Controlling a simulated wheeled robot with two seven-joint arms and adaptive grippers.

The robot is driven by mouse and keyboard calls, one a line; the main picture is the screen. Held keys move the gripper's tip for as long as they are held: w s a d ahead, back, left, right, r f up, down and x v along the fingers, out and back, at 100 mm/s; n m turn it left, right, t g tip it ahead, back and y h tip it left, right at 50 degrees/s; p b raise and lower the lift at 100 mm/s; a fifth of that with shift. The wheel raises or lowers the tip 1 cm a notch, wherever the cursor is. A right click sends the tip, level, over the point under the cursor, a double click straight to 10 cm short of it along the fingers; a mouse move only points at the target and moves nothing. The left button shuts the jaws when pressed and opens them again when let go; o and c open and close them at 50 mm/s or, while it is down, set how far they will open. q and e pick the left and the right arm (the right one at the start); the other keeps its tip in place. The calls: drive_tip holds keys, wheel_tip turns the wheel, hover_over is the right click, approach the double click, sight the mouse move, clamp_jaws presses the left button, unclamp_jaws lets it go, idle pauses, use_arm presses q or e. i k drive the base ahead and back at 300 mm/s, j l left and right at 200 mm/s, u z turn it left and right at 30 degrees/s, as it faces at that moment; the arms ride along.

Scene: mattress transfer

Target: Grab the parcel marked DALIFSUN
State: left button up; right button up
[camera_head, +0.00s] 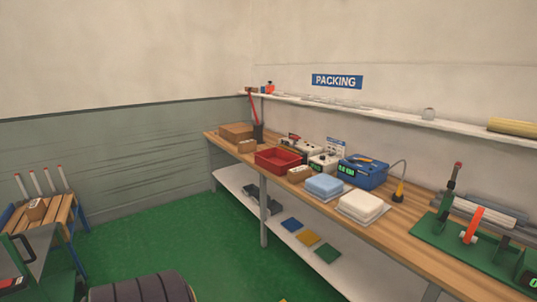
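No marking that I can read as DALIFSUN shows on any parcel. A small brown parcel (36,209) with a pale label sits on the slatted wooden top (60,212) at the left. Another small brown parcel (300,173) is on the long workbench between the red bin and the light blue stack. A third brown parcel (247,146) stands farther along the bench, in front of a larger brown box (236,131). Neither of my grippers is in view.
The wooden workbench (405,222) runs along the right wall under a PACKING sign (337,81). It carries a red bin (278,160), a blue device (362,172) and a green fixture (470,243). A dark rounded object (140,289) is at the bottom. Green floor (170,240) between is clear.

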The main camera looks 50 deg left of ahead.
sight(299, 175)
drive_tip(key=i+j, duration=0.1)
drive_tip(key=j, duration=0.6)
drive_tip(key=i+j+u, duration=0.1)
drive_tip(key=j, duration=0.6)
drive_tip(key=i+j+u, duration=0.1)
drive_tip(key=j, duration=0.55)
drive_tip(key=i+j, duration=0.2)
drive_tip(key=j, duration=0.5)
drive_tip(key=i+j+u, duration=0.1)
drive_tip(key=j, duration=0.55)
drive_tip(key=i+j, duration=0.25)
drive_tip(key=j, duration=0.45)
drive_tip(key=i+j+u, duration=0.1)
drive_tip(key=j, duration=0.55)
drive_tip(key=i+j+u, duration=0.1)
drive_tip(key=i+j, duration=0.2)
drive_tip(key=j, duration=0.35)
